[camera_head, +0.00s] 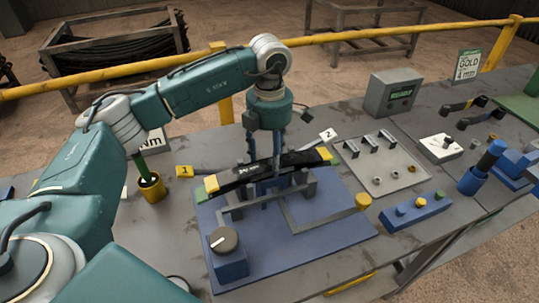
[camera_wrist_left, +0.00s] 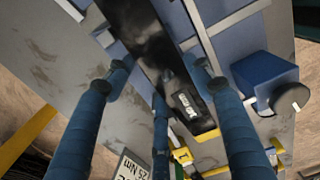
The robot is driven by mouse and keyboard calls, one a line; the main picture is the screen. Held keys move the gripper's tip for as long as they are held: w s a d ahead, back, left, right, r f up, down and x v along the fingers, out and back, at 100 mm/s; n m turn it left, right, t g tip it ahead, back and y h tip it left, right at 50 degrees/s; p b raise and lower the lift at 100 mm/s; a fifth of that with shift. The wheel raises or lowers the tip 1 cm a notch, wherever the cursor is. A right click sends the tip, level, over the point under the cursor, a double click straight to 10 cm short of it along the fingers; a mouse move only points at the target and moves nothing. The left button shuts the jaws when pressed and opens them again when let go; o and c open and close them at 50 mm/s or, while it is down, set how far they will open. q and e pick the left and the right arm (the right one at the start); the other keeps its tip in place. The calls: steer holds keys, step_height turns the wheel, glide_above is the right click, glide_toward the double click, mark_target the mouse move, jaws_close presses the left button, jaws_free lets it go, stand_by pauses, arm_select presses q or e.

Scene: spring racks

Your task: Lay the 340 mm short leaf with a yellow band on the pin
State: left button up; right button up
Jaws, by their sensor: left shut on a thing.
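My left gripper (camera_head: 272,182) points down over the blue spring fixture (camera_head: 330,238) and is shut on a dark leaf (camera_head: 300,159). The leaf lies crosswise over the fixture's grey supports, with yellow showing at both its ends. I cannot tell whether it rests on them or hangs just above. In the left wrist view, the leaf (camera_wrist_left: 148,38) runs between the blue fingers of my left gripper (camera_wrist_left: 160,68), with a small printed label on it. The pin cannot be made out for certain near the fingers and leaf. My right gripper is not in view.
A black knob (camera_head: 224,239) sits at the fixture's front left. A yellow cup (camera_head: 152,188) with a green-handled tool stands left. A grey tray (camera_head: 381,181) with hooks and rings and a blue block (camera_head: 415,212) with knobs are at right.

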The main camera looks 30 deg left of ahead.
arm_select(q)
steer(key=shift+f, duration=0.3)
steer(key=o, duration=1.4)
steer(key=shift+c, duration=0.2)
steer(key=o, duration=0.5)
steer(key=shift+s+f, duration=0.1)
steer(key=shift+r, duration=0.85)
steer(key=shift+r+p, duration=1.85)
steer(key=shift+r, duration=0.9)
